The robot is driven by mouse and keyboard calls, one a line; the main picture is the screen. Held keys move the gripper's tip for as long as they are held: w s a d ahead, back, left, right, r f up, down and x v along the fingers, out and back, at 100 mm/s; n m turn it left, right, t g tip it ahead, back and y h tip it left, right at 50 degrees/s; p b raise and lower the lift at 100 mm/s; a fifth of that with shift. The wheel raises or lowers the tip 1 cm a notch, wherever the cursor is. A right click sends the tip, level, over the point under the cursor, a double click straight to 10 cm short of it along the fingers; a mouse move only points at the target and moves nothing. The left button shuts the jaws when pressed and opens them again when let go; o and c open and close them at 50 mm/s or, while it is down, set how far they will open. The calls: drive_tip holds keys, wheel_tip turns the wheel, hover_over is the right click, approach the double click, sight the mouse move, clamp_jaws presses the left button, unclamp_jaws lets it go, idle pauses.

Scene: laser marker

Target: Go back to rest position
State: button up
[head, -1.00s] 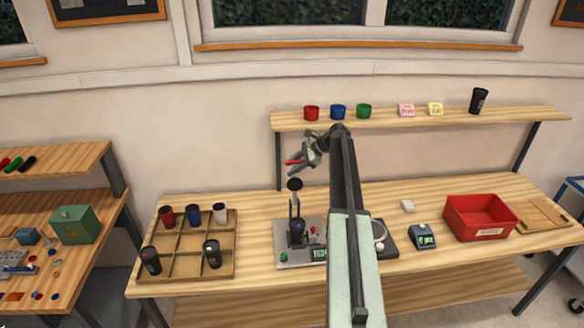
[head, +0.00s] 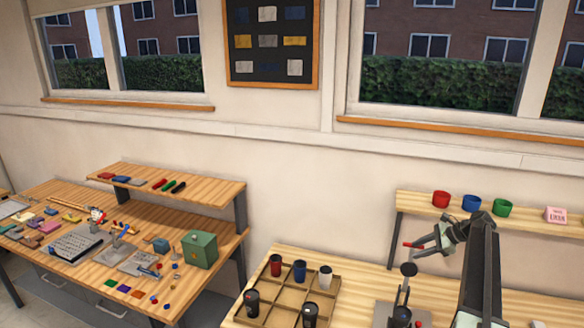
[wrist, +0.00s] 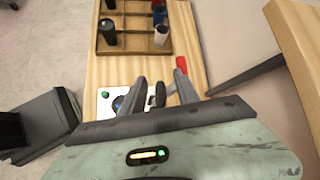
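My gripper (head: 413,249) is raised in front of the wall at the right of the head view, below the shelf. Its fingers are apart, one with a red tip. In the wrist view my gripper (wrist: 159,74) also shows spread fingers with nothing held between them. The marking machine (head: 402,300), with a black knob on top, stands below it on the bench, cut off by the frame's bottom edge. In the wrist view part of the machine (wrist: 104,103) with a green button shows behind the fingers.
A wooden sorting tray (head: 268,312) holds several dark, red, blue and white cups. The shelf (head: 410,205) carries red, blue and green cups and a pink card. A second bench at left holds a green box (head: 199,250) and many small parts. A gap separates the benches.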

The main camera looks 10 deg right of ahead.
drive_tip(key=s+a+f+n+g+h, duration=0.1)
drive_tip(key=s+a+f+n, duration=0.15)
drive_tip(key=a, duration=0.65)
drive_tip(key=s+a+f+n+g+h, duration=0.1)
drive_tip(key=s+a+n+g, duration=0.2)
drive_tip(key=a, duration=0.5)
drive_tip(key=s+a+f+n, duration=0.2)
drive_tip(key=a+n, duration=0.3)
drive_tip(key=a, duration=0.4)
drive_tip(key=s+a+f+n+g+h, duration=0.1)
drive_tip(key=s+a+n+h, duration=0.4)
drive_tip(key=s+a+n, duration=0.7)
drive_tip(key=s+a+f+b, duration=0.1)
drive_tip(key=f+b, duration=0.5)
drive_tip(key=s+a+f+m+b, duration=0.1)
drive_tip(key=s+a+f+b, duration=0.1)
drive_tip(key=f+b, duration=0.4)
drive_tip(key=shift+f+g, duration=0.25)
drive_tip(key=shift+g, duration=0.15)
